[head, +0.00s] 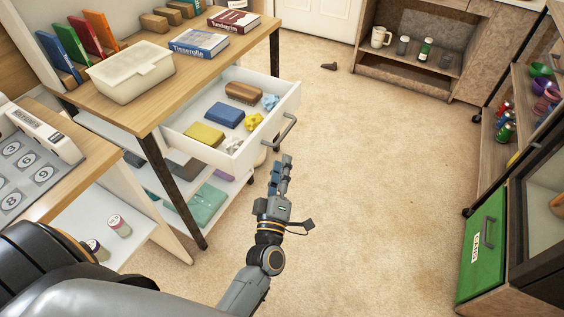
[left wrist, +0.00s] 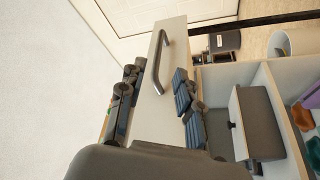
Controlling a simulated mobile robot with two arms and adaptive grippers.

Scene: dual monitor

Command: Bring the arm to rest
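My left gripper (head: 281,172) is in the middle of the head view, over the carpet just in front of the open drawer (head: 262,136). In the left wrist view its two dark fingers (left wrist: 157,95) stand apart, with nothing held between them. The white drawer front (left wrist: 172,75) shows beyond and between the fingers. The grey drawer handle (head: 285,133) is apart from the fingertips; it also shows in the left wrist view (left wrist: 158,57). My right gripper is in neither view.
The drawer holds a blue pack (head: 224,115), a yellow pack (head: 204,136), a brown brush (head: 243,92) and small items. A green drawer (head: 483,246) is at the right. The carpet (head: 370,170) between is mostly clear.

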